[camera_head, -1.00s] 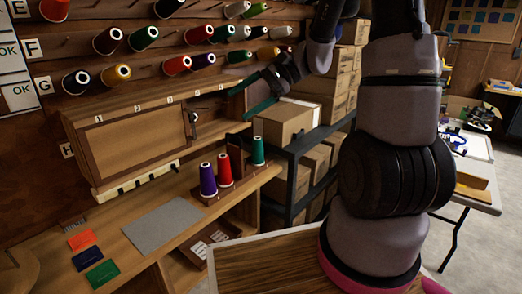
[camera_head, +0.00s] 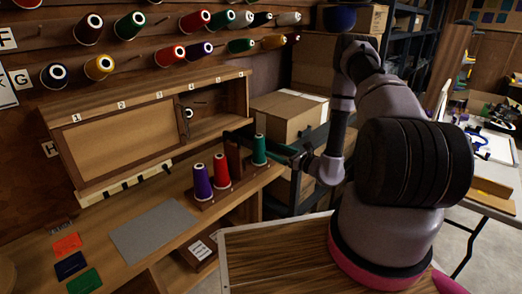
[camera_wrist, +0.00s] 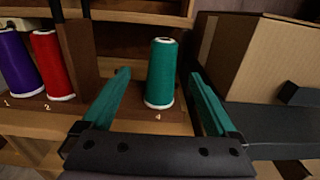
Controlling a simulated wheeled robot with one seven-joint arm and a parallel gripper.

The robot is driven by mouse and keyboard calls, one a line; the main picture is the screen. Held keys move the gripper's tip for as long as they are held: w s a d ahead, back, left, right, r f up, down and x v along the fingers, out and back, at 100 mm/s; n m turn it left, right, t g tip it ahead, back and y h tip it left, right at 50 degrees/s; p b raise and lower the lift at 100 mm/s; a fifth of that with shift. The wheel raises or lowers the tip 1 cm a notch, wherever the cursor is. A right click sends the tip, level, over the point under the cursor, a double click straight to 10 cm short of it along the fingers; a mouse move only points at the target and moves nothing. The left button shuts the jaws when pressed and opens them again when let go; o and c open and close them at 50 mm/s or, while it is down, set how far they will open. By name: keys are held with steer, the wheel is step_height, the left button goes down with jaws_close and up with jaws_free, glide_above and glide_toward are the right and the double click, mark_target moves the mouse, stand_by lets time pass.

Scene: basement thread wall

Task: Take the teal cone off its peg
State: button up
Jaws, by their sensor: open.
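The teal cone (camera_head: 259,151) stands upright at the right end of a low wooden rack on the bench. In the wrist view the teal cone (camera_wrist: 161,72) stands above the label 4. My gripper (camera_wrist: 159,78) is open, with one teal finger on the left of the cone and one on the right. Gaps show between the cone and both fingers in the wrist view. The peg is hidden inside the cone. In the head view my gripper (camera_head: 272,149) reaches in from the right at the cone's height.
A red cone (camera_head: 221,170) and a purple cone (camera_head: 202,182) stand left on the same rack. An upright wooden piece (camera_wrist: 77,52) stands between red and teal. A cardboard box (camera_head: 288,116) is close on the right. A cabinet (camera_head: 118,143) stands behind. Grey mat (camera_head: 153,232) lies left.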

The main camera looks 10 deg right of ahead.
mark_target(264, 144)
steer(key=x, duration=0.5)
steer(key=shift+w+a, duration=0.1)
steer(key=shift+w, duration=0.1)
steer(key=x, duration=0.5)
steer(key=shift+w+f, duration=0.2)
steer(key=shift+w, duration=0.05)
jaws_close()
step_height(264, 144, up, 10)
